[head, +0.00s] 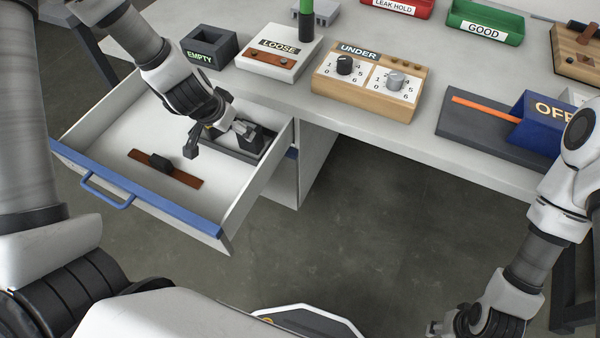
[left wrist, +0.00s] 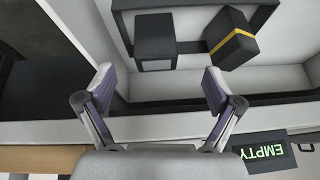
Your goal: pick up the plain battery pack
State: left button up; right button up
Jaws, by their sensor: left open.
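The plain battery pack (left wrist: 155,38) is a dark grey block in a dark tray (left wrist: 190,46) inside the open drawer, seen in the left wrist view. A second dark pack with a yellow stripe (left wrist: 232,40) sits tilted beside it. In the head view the plain pack (head: 251,137) shows just right of my left gripper (head: 217,139), which partly hides the tray and the striped pack. My left gripper is open above the drawer; in the left wrist view its fingers (left wrist: 160,92) have nothing between them. My right gripper (head: 455,325) is low at the bottom right, its jaws unclear.
The drawer (head: 215,229) has a blue front edge and holds a brown strip with a dark block (head: 165,170). On the table stand an EMPTY box (head: 209,46), a LOOSE box (head: 280,52), an UNDER dial panel (head: 368,82) and a blue OFF block (head: 540,122).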

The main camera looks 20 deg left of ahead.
pick_arm(q)
jog(key=shift+n+t+h, duration=0.3)
jog(key=shift+n+t, duration=0.1)
jog(key=shift+n, duration=0.1)
jog(key=b+x, duration=0.2)
jog(key=x, duration=0.1)
jog(key=b+x, duration=0.1)
jog(key=b, duration=0.1)
jog(key=shift+a+f, duration=0.25)
jog(key=shift+f, duration=0.05)
jog(key=b+x, duration=0.1)
jog(key=x, duration=0.1)
jog(key=b+x, duration=0.3)
jog(key=b, duration=0.1)
jog(key=shift+w+d+f, duration=0.25)
jog(key=shift+d+f, duration=0.05)
jog(key=shift+d, duration=0.1)
jog(key=shift+w, duration=0.15)
jog(key=shift+r, duration=0.15)
jog(key=shift+c, duration=0.6)
jog(key=c, duration=1.4)
pick_arm(e)
notch_tip(320, 180, down, 11)
jog(key=shift+s+d, duration=0.2)
jog(key=shift+d, duration=0.15)
